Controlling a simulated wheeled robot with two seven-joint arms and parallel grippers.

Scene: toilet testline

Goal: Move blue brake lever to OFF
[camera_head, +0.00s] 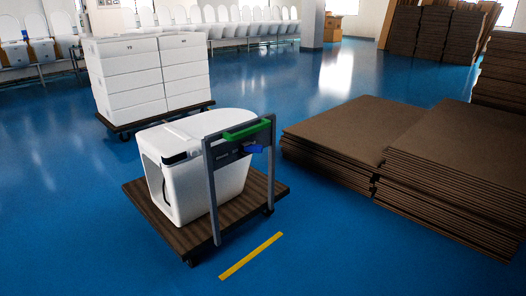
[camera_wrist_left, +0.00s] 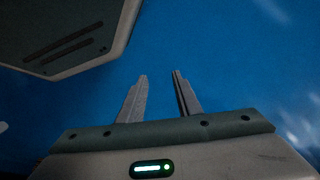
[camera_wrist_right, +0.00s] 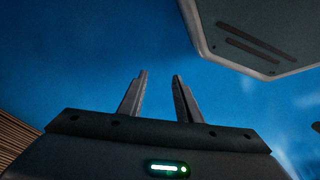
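The blue brake lever (camera_head: 254,149) sits on the upper crossbar of a grey cart frame (camera_head: 211,190), just below a green handle bar (camera_head: 247,130). The cart's dark wooden deck (camera_head: 262,190) carries a white toilet (camera_head: 228,185). Any ON or OFF marking is too small to read. My left gripper (camera_wrist_left: 160,76) shows in the left wrist view with its two fingers apart and nothing between them. My right gripper (camera_wrist_right: 160,76) shows in the right wrist view, also open and empty over blue floor. Neither gripper is in the head view, and neither is near the lever.
Stacked brown boards (camera_head: 450,165) stand close to the right of the cart. Another cart with white boxes (camera_head: 150,75) is behind it on the left. A yellow floor strip (camera_head: 251,256) lies in front. The blue floor around the strip is clear.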

